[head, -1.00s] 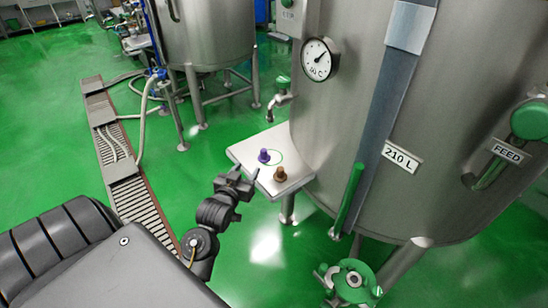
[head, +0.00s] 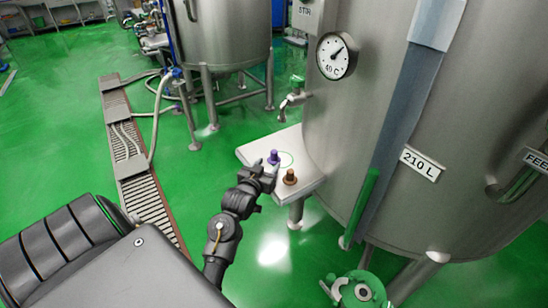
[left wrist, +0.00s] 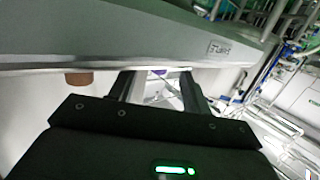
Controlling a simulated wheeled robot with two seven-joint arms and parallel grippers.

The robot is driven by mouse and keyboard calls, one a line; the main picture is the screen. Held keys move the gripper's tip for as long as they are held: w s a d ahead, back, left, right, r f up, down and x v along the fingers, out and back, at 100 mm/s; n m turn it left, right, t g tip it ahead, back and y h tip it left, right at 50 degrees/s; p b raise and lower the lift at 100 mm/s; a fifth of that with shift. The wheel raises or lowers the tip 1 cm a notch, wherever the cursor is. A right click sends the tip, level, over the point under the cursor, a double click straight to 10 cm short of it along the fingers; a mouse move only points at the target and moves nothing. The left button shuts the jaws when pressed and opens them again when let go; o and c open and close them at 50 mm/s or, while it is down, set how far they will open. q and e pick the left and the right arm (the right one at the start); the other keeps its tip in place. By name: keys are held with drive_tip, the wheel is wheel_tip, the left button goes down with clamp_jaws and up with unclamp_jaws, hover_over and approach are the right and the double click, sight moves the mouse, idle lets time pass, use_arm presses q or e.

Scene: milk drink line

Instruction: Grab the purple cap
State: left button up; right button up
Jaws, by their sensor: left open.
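The purple cap (head: 273,157) stands upright on a small pale shelf (head: 252,150) at the side of the big steel tank. My left gripper (head: 268,171) is open at the shelf's front edge, just in front of the purple cap. In the left wrist view a small purple patch (left wrist: 157,72) shows between the tips of my left gripper (left wrist: 160,84), most of it hidden. I cannot tell whether the fingers touch it. My right gripper is not in view.
A brown cap (head: 290,177) stands on the same shelf, close to the right of my left gripper; it also shows in the left wrist view (left wrist: 78,79).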

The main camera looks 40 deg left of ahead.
sight(273, 159)
use_arm(q)
drive_tip(key=x, duration=0.5)
drive_tip(key=shift+a+f, duration=0.1)
drive_tip(key=shift+f, duration=0.05)
clamp_jaws()
